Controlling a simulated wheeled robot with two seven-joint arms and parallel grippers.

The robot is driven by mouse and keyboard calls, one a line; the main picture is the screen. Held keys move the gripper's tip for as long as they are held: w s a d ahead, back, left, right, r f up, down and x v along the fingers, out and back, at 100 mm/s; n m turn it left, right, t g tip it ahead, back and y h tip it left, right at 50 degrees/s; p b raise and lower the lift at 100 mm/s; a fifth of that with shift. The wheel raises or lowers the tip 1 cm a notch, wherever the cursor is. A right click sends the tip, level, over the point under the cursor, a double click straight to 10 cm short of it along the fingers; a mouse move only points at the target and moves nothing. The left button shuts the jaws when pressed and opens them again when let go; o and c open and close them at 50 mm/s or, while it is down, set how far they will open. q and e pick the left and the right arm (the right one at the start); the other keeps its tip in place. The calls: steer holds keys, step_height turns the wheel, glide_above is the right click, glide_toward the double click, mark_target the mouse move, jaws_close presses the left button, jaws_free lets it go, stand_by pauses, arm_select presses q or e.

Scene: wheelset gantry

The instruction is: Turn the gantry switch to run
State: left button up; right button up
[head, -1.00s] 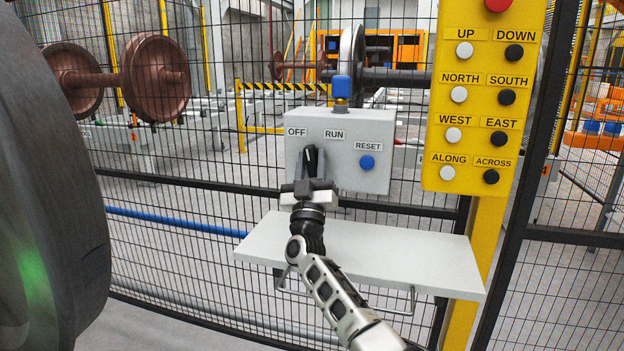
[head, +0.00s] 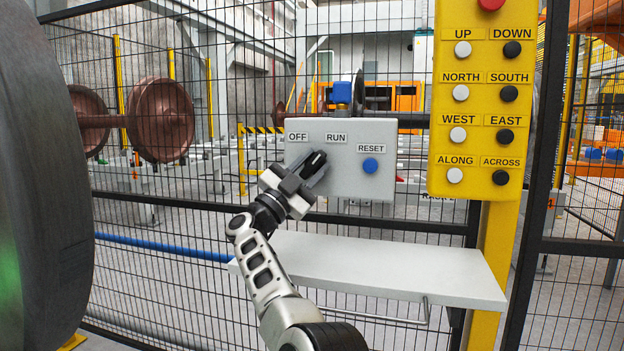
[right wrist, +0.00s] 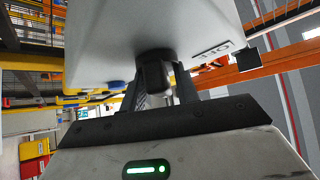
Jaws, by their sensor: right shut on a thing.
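The grey-white switch box (head: 345,180) hangs at the mesh fence, with OFF and RUN labels and a blue RESET button (head: 371,165). Its black switch knob (head: 316,158) leans up and to the right, towards the RUN label (head: 336,137). My right gripper (head: 308,168) is shut on the knob from the lower left, and its fingers partly hide it. In the right wrist view, the knob (right wrist: 153,72) sits between the two fingers of my right gripper (right wrist: 163,92), close to the box face (right wrist: 115,40). My left gripper is not in view.
A pale shelf (head: 370,266) juts out below the box. A yellow button panel (head: 478,110) stands to the right. Black mesh fence runs behind, with brown wheelsets (head: 160,118) beyond it. A large dark round object (head: 45,190) fills the left edge.

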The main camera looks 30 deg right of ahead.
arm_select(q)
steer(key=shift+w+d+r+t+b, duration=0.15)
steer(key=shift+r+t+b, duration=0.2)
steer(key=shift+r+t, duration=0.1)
arm_select(e)
steer(key=shift+m+g, duration=0.9)
steer(key=shift+m, duration=0.1)
steer(key=shift+y, duration=0.3)
steer(key=o, duration=0.7)
arm_select(q)
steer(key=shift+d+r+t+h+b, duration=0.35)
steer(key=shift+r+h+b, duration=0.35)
steer(key=shift+b, duration=0.25)
arm_select(e)
steer(key=v, duration=1.6)
